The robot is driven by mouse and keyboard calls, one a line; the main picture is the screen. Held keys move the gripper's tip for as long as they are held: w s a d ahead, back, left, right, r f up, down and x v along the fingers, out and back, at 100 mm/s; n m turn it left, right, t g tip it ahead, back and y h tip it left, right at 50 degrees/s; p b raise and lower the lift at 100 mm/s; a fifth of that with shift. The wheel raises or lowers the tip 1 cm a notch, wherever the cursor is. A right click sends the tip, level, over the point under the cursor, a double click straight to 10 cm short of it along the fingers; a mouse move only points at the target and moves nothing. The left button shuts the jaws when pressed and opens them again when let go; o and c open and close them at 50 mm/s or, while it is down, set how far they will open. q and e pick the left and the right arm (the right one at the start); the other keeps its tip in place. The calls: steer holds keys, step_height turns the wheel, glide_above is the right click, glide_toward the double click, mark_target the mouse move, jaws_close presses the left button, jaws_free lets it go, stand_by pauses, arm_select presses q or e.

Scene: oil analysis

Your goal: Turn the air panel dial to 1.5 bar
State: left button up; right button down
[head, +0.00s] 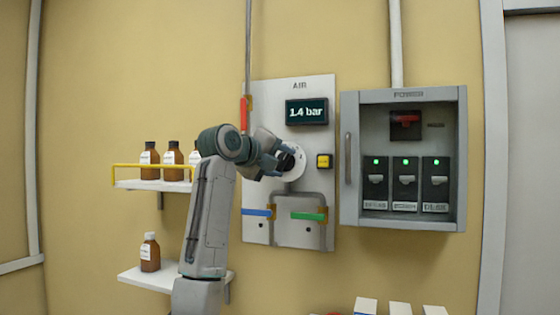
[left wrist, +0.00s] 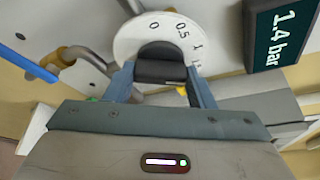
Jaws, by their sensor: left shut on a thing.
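The air panel (head: 318,97) is a light grey plate on the yellow wall. Its display (head: 306,111) reads 1.4 bar; it also shows in the left wrist view (left wrist: 284,37). The round white dial plate (head: 298,164) is partly hidden by my left gripper (head: 281,160). In the left wrist view the dial plate (left wrist: 128,46) carries the marks 0, 0.5 and 1, and a black knob (left wrist: 160,68) sits at its middle. My left gripper (left wrist: 160,85) is shut on this knob, with a finger at each side. My right gripper is not in view.
An open power box (head: 462,160) is at right. Shelves with brown bottles (head: 149,160) are at left.

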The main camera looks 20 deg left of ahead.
arm_select(q)
steer(key=shift+f+m, duration=0.15)
steer(key=shift+m, duration=0.25)
steer(key=o, duration=1)
steer(key=shift+y, duration=0.4)
steer(key=shift+s+a+b, duration=0.1)
steer(key=shift+s+b, duration=0.2)
steer(key=shift+s, duration=0.05)
steer(key=b+v, duration=0.2)
steer(key=v, duration=0.3)
steer(key=b+v, duration=0.3)
steer(key=v, duration=0.2)
steer(key=shift+r, duration=0.2)
